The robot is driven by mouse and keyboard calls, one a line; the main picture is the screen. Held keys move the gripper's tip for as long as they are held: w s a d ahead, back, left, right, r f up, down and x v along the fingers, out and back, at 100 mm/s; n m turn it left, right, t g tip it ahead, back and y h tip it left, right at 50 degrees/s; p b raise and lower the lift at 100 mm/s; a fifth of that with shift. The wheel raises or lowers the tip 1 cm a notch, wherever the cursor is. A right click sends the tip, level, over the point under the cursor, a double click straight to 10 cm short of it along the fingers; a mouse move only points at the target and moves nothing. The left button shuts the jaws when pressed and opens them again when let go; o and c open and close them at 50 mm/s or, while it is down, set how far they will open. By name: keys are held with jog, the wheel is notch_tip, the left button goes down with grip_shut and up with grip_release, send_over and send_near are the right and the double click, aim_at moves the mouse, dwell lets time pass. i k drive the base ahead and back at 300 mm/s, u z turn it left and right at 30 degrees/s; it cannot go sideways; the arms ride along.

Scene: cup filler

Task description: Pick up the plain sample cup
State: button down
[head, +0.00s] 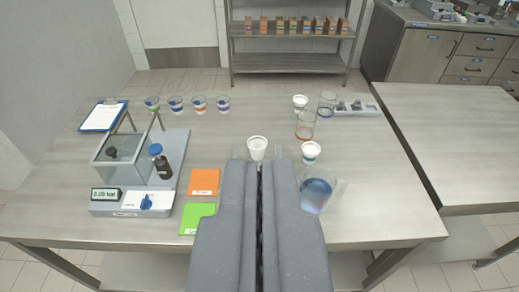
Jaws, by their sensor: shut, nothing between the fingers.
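A plain white cup (257,148) stands upright on the table, just beyond the tips of my gripper and a little left of its middle. My gripper (258,158) reaches in from the bottom of the head view. Its two long grey fingers lie close together with only a thin dark line between them. It is empty. I cannot tell whether the fingertips touch the cup, whose lower part is close to them.
A banded white cup (311,152) and a beaker of blue liquid (316,194) stand right of my gripper. Orange (205,182) and green (197,218) squares lie left, beside a boxed device (125,157). Several banded cups (175,104) stand at the back. The table's middle back is clear.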

aim_at(257, 144)
jog(key=u, duration=0.05)
jog(key=i, duration=1.25)
jog(key=z, duration=0.55)
